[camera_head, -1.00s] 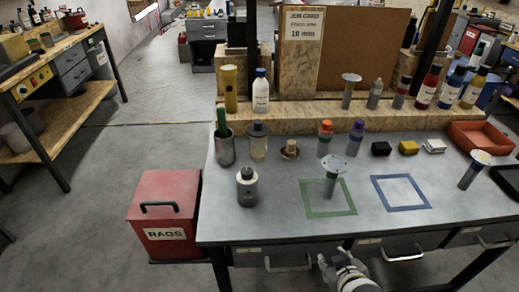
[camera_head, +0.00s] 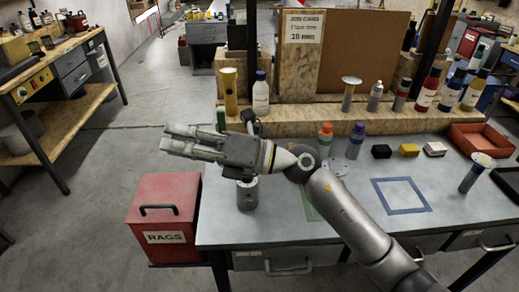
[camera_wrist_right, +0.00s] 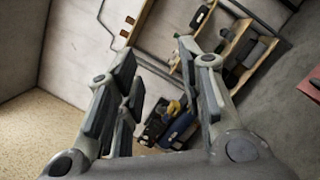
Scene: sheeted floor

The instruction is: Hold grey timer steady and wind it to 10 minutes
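I cannot tell for sure which thing is the grey timer. A grey cylinder (camera_head: 247,196) with a dark top stands at the table's left front, partly under my right gripper. A stemmed piece with a pale disc top (camera_head: 335,167) stands by the green square, mostly hidden by my right arm. A similar disc-topped piece (camera_head: 472,178) stands at the right. My right gripper (camera_head: 168,138) is raised over the table's left side, fingers pointing left. In the right wrist view its fingers (camera_wrist_right: 157,55) are apart with nothing between them. My left gripper is not in view.
A blue taped square (camera_head: 402,195) is bare. Black, yellow and white blocks (camera_head: 410,150) sit behind it. Bottles and a job card (camera_head: 303,25) reading 10 are at the back. A red rags bin (camera_head: 165,215) stands left of the table. A red tray (camera_head: 482,139) is at right.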

